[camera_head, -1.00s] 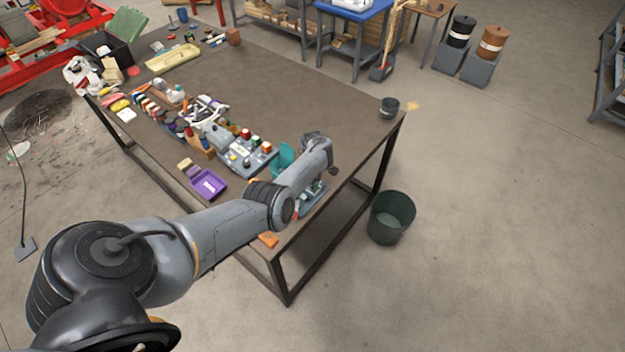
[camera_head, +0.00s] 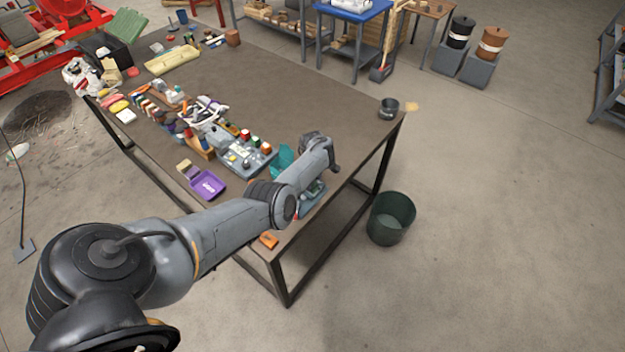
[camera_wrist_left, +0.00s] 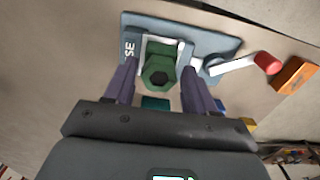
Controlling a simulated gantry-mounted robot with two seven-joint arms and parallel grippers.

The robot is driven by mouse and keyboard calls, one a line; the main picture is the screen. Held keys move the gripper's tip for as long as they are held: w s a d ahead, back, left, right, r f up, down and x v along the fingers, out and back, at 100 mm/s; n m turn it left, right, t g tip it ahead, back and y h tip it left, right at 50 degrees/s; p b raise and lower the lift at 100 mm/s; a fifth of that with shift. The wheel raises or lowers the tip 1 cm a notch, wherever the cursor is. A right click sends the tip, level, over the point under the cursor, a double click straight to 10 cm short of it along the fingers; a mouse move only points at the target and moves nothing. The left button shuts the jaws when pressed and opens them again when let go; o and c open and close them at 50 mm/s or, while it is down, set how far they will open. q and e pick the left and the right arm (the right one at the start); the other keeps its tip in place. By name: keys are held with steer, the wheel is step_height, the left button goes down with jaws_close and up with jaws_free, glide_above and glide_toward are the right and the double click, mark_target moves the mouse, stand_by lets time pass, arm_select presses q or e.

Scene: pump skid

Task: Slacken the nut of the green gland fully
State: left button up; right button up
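The green gland (camera_wrist_left: 160,62) sits on a blue-grey plate (camera_wrist_left: 215,42) in the left wrist view. Its nut (camera_wrist_left: 158,76) is a green hexagon with a dark centre, facing the camera. My left gripper (camera_wrist_left: 159,70) is open, with one dark finger on each side of the nut and a visible gap to both. In the head view my left arm reaches over the near right corner of the table. Its fingers and the gland are hidden there behind the arm, and only part of the plate (camera_head: 313,198) shows. My right gripper is in neither view.
A pale lever with a red knob (camera_wrist_left: 266,62) sticks out right of the gland. An orange block (camera_wrist_left: 296,75) lies beyond it and also shows on the table (camera_head: 269,240). A purple tray (camera_head: 208,184) and a crowded fixture plate (camera_head: 252,160) lie left of my wrist.

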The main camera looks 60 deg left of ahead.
arm_select(q)
steer(key=shift+o, duration=0.6)
steer(key=shift+r+p, duration=0.35)
steer(key=shift+r, duration=0.25)
step_height(320, 180, up, 10)
steer(key=p, duration=0.3)
steer(key=shift+f, duration=0.2)
steer(key=shift+p, duration=0.3)
